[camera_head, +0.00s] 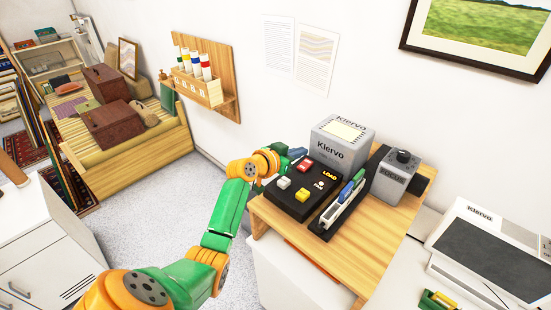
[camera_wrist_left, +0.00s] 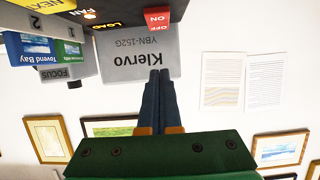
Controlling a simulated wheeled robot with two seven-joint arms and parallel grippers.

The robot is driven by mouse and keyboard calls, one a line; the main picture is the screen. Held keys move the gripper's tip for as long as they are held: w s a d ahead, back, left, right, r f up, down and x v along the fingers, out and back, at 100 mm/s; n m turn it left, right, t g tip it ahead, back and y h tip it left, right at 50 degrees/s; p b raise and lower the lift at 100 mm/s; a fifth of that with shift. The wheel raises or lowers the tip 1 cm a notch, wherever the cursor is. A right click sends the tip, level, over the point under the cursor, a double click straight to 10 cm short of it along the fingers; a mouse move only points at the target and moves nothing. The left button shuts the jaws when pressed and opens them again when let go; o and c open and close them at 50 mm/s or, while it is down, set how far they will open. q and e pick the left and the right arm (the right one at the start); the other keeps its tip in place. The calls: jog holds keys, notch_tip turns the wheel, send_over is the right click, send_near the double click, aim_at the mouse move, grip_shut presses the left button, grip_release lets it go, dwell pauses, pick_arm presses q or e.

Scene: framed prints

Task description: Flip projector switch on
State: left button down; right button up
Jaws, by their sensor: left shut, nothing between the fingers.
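The projector (camera_head: 330,150) is a grey Klervo box at the back of a small wooden stand. In front of it lies a black control panel (camera_head: 301,207) with a red switch (camera_head: 304,166), a white button and a yellow button. The left wrist view, upside down, shows the red switch (camera_wrist_left: 157,17) marked ON, with OFF beside it, and the projector's Klervo face (camera_wrist_left: 135,58). My left gripper (camera_head: 298,152) is shut and empty, just beyond the switch's far left side; its blue fingertips (camera_wrist_left: 160,74) appear apart from the switch. My right gripper is out of view.
A slide holder (camera_head: 345,205) and a grey FOCUS box (camera_head: 397,180) stand right of the panel on the wooden stand (camera_head: 365,255). A white Klervo device (camera_head: 490,255) lies further right. The wall (camera_head: 250,130) is close behind.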

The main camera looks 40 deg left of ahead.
pick_arm(q)
jog(key=s+b, duration=0.1)
jog(key=s, duration=0.2)
jog(key=s+b, duration=0.1)
jog(key=s, duration=0.2)
jog(key=s+a+b, duration=0.1)
jog(key=s, duration=0.2)
jog(key=shift+r, duration=0.3)
jog(key=shift+s, duration=0.45)
jog(key=shift+s+r, duration=0.25)
jog(key=shift+s, duration=0.15)
jog(key=shift+w, duration=0.1)
jog(key=shift+f, duration=0.1)
